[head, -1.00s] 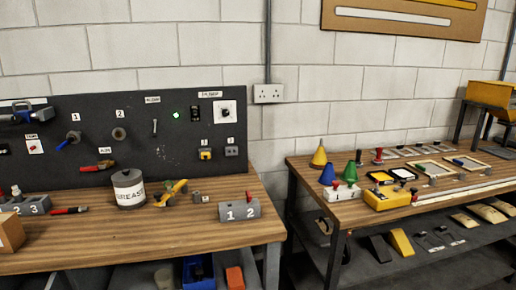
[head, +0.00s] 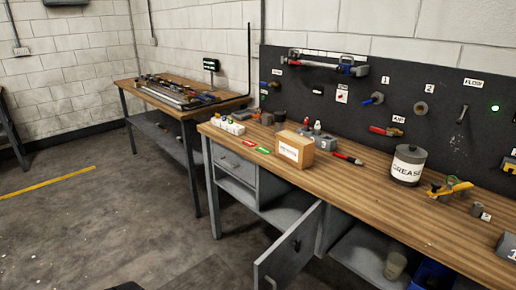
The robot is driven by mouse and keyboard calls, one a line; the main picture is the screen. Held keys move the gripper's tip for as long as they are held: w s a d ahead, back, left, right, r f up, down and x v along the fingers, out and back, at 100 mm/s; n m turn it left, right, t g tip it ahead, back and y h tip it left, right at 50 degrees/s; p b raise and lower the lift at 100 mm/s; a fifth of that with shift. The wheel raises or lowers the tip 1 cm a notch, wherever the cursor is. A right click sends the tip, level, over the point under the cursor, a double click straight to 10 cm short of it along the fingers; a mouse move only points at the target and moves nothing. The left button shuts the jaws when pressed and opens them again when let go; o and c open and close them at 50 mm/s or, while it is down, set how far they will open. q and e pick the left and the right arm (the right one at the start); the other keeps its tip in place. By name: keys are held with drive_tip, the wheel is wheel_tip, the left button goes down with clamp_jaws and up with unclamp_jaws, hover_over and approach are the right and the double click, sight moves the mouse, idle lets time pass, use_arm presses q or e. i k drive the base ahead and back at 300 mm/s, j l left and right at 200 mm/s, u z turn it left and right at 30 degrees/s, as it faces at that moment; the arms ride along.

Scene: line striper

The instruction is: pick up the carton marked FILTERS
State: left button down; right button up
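A tan carton (head: 295,149) with a white label stands on the wooden workbench (head: 340,175), left of the middle of the bench. The print on its label is too small to read for certain, so I cannot tell if it says FILTERS. It stands upright near the front edge, with nothing on top of it. Neither of my grippers shows in the head view.
A grey cabinet door (head: 288,255) hangs open below the bench front. Red and green tags (head: 257,148) lie left of the carton; a grease tin (head: 407,165) stands right. A second table (head: 175,95) is behind left. Floor at left is clear.

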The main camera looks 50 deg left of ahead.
sight(296, 149)
drive_tip(key=u, duration=1.3)
drive_tip(key=i+l+u, duration=0.1)
drive_tip(key=i+l, duration=0.1)
